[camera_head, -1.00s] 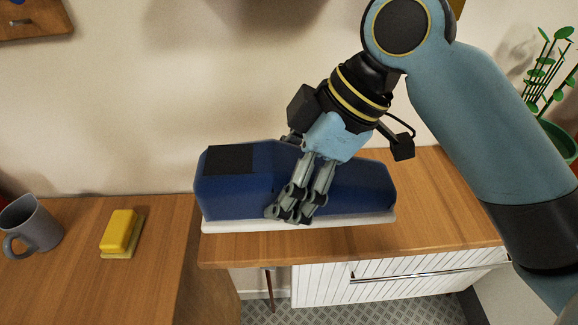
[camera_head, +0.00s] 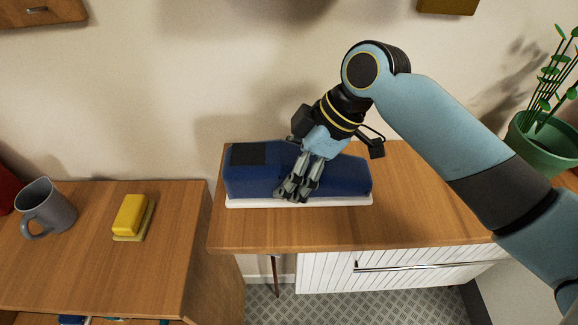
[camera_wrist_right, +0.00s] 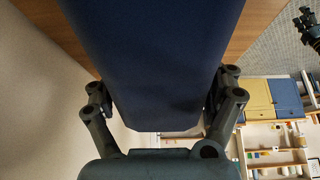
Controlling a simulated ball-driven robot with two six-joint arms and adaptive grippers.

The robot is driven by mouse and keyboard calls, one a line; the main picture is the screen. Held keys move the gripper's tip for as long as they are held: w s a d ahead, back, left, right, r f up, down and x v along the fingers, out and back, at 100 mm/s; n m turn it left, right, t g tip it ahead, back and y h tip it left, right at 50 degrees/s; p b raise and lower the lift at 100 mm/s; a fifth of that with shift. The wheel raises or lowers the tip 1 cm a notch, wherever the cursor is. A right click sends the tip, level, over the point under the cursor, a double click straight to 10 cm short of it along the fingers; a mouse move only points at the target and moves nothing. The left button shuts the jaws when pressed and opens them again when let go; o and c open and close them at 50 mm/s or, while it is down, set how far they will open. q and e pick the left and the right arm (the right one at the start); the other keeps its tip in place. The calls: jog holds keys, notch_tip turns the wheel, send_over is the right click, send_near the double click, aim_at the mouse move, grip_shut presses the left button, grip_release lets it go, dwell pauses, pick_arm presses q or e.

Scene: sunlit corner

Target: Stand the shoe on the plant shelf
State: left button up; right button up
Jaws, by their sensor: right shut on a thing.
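The shoe (camera_head: 262,179) is dark blue with a black patch on top and a white sole. It is upright and level over the wooden top of a cabinet with a white ribbed drawer front. I cannot tell if its sole touches that top. My right gripper (camera_head: 293,190) is shut on the shoe from above. In the right wrist view the shoe (camera_wrist_right: 155,60) lies between the two fingers. A dark jointed part at that view's top right looks like my left gripper (camera_wrist_right: 308,30); its jaws are unclear. No shelf is clearly marked as the plant shelf.
A leafy plant in a green pot (camera_head: 545,145) stands at the far right, beyond my right arm. The wooden cabinet top (camera_head: 430,215) is clear around the shoe. On a separate wooden surface at left are a grey mug (camera_head: 50,207) and a yellow block (camera_head: 130,215) on a small base.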

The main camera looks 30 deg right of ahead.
jog(key=o, duration=0.9)
jog(key=shift+f, duration=0.1)
jog(key=o, duration=0.4)
jog(key=shift+c, duration=0.2)
jog(key=v, duration=1.2)
jog(key=shift+b, duration=0.3)
